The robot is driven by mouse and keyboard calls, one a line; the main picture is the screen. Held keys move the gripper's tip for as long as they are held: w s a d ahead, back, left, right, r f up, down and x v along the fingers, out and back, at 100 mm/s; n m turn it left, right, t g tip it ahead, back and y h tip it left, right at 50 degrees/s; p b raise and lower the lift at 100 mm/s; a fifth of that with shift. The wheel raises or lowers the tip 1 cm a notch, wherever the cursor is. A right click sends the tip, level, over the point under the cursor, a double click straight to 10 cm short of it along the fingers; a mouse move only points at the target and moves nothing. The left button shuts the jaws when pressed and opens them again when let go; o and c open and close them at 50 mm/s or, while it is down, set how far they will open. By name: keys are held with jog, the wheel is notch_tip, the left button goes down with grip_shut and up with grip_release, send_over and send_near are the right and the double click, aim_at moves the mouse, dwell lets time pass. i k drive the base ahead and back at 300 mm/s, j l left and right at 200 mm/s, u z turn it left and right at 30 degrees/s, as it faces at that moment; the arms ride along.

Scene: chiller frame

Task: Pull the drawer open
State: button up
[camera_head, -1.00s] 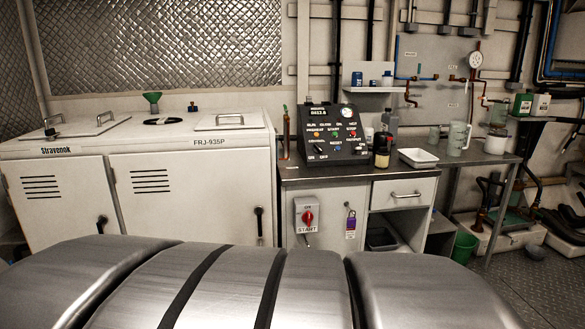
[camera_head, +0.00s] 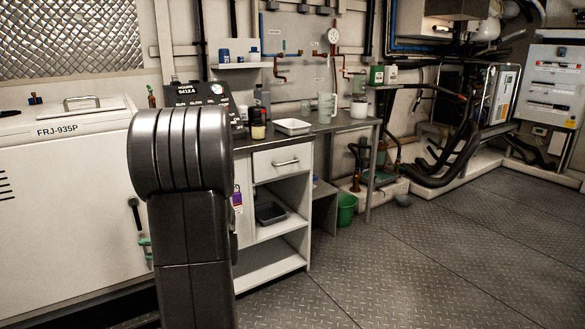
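The drawer (camera_head: 271,165) is a white front with a horizontal metal bar handle (camera_head: 286,163). It sits under the grey worktop at the right of the bench, and its front looks flush with the cabinet, so it appears shut. My gripper is not in the picture, and nothing is seen touching the handle.
Below the drawer is an open shelf (camera_head: 269,258) with a dark tray (camera_head: 271,213). A white tray (camera_head: 292,127), bottles and a jug (camera_head: 326,108) stand on the worktop. A green bucket (camera_head: 346,209) stands right of the cabinet. The metal floor (camera_head: 420,265) in front and right is clear.

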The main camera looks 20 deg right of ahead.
aim_at(269, 163)
jog(key=i+l+z, duration=0.1)
jog(key=z, duration=0.3)
jog(key=i+z, duration=0.55)
jog(key=z, duration=0.25)
jog(key=i+j, duration=0.2)
jog(key=i, duration=0.25)
jog(key=i+j+z, duration=0.15)
jog(key=i, duration=0.25)
jog(key=j, duration=0.05)
